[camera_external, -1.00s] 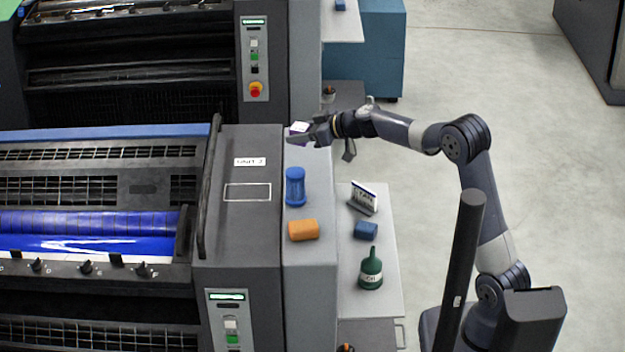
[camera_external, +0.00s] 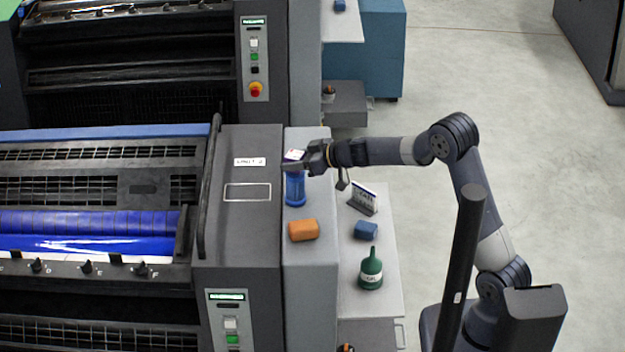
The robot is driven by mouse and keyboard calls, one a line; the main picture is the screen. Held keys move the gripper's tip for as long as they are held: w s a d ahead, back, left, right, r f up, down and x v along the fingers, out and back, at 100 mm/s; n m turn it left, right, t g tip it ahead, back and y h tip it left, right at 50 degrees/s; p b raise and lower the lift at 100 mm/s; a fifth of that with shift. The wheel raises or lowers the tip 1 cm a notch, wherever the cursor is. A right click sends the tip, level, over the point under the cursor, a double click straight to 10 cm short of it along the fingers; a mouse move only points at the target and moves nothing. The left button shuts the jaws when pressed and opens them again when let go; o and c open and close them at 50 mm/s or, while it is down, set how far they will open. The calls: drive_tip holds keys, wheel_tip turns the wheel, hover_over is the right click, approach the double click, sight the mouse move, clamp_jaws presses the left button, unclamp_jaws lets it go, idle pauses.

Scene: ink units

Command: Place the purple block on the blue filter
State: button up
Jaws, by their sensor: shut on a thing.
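The purple block (camera_external: 294,154) shows mostly as a pale top face with a small purple part, held in my gripper (camera_external: 296,163). My gripper is shut on it. The blue filter (camera_external: 295,189) is an upright blue cylinder on the grey ledge (camera_external: 307,268) beside the press. In the picture the block and gripper overlap the filter's top. I cannot tell whether the block touches the filter, and the filter's top is hidden.
An orange block (camera_external: 303,230) lies on the ledge in front of the filter. A lower side shelf (camera_external: 386,281) holds a small sign (camera_external: 362,199), a dark blue block (camera_external: 366,230) and a green oil bottle (camera_external: 370,269). The press panel (camera_external: 237,230) stands to the left.

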drive_tip(key=shift+f, duration=0.3)
drive_tip(key=shift+f+b, duration=0.15)
drive_tip(key=shift+b, duration=0.15)
drive_tip(key=o, duration=1)
drive_tip(key=shift+c, duration=0.2)
drive_tip(key=shift+r+p, duration=0.2)
drive_tip(key=shift+p, duration=0.1)
drive_tip(key=b+v, duration=0.4)
drive_tip(key=v, duration=0.8)
drive_tip(key=shift+f, duration=0.1)
